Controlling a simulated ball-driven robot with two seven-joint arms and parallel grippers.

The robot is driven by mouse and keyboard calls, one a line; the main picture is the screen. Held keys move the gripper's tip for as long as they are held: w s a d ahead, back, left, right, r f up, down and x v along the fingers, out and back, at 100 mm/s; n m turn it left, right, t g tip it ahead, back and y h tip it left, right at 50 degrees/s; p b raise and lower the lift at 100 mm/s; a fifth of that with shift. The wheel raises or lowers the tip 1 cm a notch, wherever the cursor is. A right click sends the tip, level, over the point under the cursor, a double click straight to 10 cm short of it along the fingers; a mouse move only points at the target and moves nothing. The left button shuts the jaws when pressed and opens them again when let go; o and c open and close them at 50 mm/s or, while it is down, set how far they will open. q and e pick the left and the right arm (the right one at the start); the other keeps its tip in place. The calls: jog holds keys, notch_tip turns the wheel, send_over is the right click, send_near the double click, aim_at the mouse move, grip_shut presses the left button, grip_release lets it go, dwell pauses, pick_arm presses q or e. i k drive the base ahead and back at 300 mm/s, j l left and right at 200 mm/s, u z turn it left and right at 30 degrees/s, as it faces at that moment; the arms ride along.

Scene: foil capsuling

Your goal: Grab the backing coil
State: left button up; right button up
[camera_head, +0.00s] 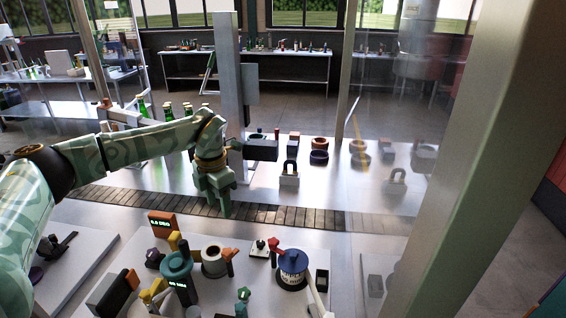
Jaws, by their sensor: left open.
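My left gripper (214,206) is open and empty, pointing down over the slatted conveyor strip (285,214). I cannot tell for sure which thing is the backing coil. Several round, coil-like things are in view: a pale ring-shaped roll with a dark centre (214,264), a teal spool (176,266) and a blue-topped spool (292,266) on the near worktop. A brown ring (320,142) and a dark blue ring (319,157) lie on the far side of the strip. The gripper is apart from all of them. My right gripper does not show.
An orange display box (163,225) and small knobbed parts crowd the near worktop. A grey upright post (231,90) stands behind my left gripper. A clear panel and thick metal frame (470,170) close off the right. Green bottles (167,111) stand behind my arm.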

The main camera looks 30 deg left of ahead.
aim_at(216, 264)
jog(key=k, duration=1.5)
